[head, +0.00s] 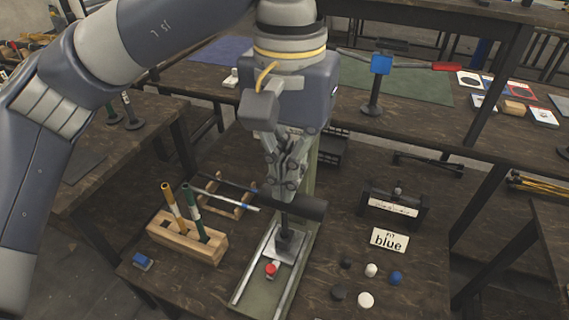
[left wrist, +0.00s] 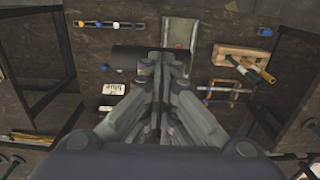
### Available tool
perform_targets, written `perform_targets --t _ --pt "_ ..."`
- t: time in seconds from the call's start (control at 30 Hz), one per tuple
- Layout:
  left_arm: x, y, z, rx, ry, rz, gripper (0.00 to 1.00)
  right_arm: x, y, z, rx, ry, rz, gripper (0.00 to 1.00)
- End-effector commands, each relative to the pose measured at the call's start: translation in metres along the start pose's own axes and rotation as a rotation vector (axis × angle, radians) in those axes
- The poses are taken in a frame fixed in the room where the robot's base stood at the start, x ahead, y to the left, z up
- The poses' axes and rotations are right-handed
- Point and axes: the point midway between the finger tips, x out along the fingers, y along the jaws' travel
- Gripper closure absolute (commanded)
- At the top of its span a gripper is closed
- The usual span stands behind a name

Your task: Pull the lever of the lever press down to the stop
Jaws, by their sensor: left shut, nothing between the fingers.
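The lever press has a green base (head: 263,298) with metal rails, a dark ram over a small red-topped piece (head: 271,270), and a green column behind my gripper. Its lever seems to be the dark rod ending in a thick black grip (head: 308,208); the grip also shows in the left wrist view (left wrist: 132,57). My left gripper (head: 284,198) is shut and empty, pointing down at the grip. Its fingers overlap the grip in both views; I cannot tell whether they touch it. In the left wrist view its fingertips (left wrist: 163,62) meet near the grip's right part. My right gripper is out of view.
A second table stands behind.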

Motion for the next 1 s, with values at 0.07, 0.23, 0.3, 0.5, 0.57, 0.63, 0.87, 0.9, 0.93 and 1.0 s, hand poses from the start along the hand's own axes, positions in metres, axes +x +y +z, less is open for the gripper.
perform_targets --t 0.07,0.23,0.3,0.5,0.57,0.63,0.87,0.9,0.93,1.0 --pt "-0.019 0.000 -0.002 0.000 -0.001 -0.001 1.00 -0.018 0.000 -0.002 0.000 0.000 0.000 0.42" --pt "-0.022 0.000 -0.004 0.001 -0.001 -0.001 1.00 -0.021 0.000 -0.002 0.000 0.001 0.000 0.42" --pt "-0.023 0.000 -0.004 0.001 -0.001 -0.001 1.00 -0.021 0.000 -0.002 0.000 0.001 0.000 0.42" --pt "-0.046 0.000 -0.011 -0.001 -0.001 0.000 1.00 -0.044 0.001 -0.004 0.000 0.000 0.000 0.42" --pt "-0.055 0.000 -0.014 0.000 -0.001 0.000 1.00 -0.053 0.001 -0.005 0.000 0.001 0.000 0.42" --pt "-0.065 0.001 -0.018 0.000 -0.002 0.000 1.00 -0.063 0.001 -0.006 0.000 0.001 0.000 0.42" --pt "-0.079 0.000 -0.025 0.000 -0.001 0.000 1.00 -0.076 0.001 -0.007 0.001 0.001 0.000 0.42" --pt "-0.078 0.000 -0.025 0.000 -0.001 0.000 1.00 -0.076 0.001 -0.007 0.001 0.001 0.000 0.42" --pt "-0.079 0.000 -0.026 0.000 -0.001 0.000 1.00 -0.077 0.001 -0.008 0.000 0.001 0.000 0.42" --pt "-0.086 0.000 -0.029 0.000 -0.001 0.000 1.00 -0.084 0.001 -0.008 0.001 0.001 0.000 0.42"
